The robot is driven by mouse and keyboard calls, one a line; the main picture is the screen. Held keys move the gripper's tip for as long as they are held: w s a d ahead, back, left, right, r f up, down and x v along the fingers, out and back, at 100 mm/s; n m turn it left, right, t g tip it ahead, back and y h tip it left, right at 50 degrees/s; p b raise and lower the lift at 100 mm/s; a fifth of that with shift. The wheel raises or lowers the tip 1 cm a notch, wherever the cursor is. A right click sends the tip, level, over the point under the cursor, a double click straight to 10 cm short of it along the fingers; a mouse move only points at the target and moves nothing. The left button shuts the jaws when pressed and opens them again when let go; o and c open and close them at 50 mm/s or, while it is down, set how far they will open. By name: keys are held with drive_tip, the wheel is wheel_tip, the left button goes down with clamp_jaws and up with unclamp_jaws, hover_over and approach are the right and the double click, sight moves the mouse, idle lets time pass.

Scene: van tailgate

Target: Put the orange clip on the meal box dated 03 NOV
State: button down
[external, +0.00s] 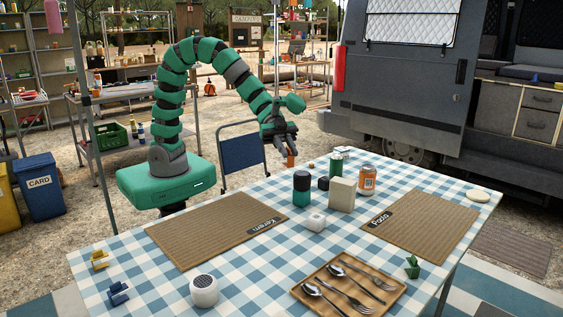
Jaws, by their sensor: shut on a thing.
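My gripper (283,144) is raised above the far edge of the checked table, pointing downward. It is shut on a small orange piece (291,160), which looks like the orange clip and hangs just below the fingers. No meal box with a readable date shows. A plain beige block or carton (342,194) stands upright near the middle of the table, but I see no date on it.
Yellow (99,260), blue (119,293) and green (412,267) clip-like pieces lie near the edges.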

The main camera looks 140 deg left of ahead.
drive_tip(key=s+a+n+y, duration=0.3)
drive_tip(key=s+a, duration=0.1)
drive_tip(key=a, duration=0.6)
drive_tip(key=s+a+f+n+y, duration=0.1)
drive_tip(key=s+a+n+y, duration=0.15)
drive_tip(key=a, duration=0.75)
drive_tip(key=s+a+n+y, duration=0.2)
drive_tip(key=s+a+y, duration=0.15)
drive_tip(key=a, duration=0.65)
drive_tip(key=s+a+f+n+g+y+p, duration=0.1)
drive_tip(key=s+a+f+n+g+y, duration=0.15)
drive_tip(key=s+a, duration=0.7)
drive_tip(key=s+a+f+n+g+y, duration=0.1)
drive_tip(key=s+a+f+n+y, duration=0.2)
drive_tip(key=s+a, duration=0.65)
hover_over(341, 148)
drive_tip(key=shift+t, duration=0.25)
drive_tip(key=f, duration=0.6)
drive_tip(key=shift+w+d+f+p, duration=0.1)
drive_tip(key=shift+w+d+p, duration=0.05)
drive_tip(key=shift+w+p, duration=0.2)
wheel_tip(341, 148, down, 4)
drive_tip(key=shift+s+r+b, duration=0.1)
drive_tip(key=shift+r+b, duration=0.05)
drive_tip(key=shift+b, duration=0.75)
drive_tip(key=shift+r, duration=0.1)
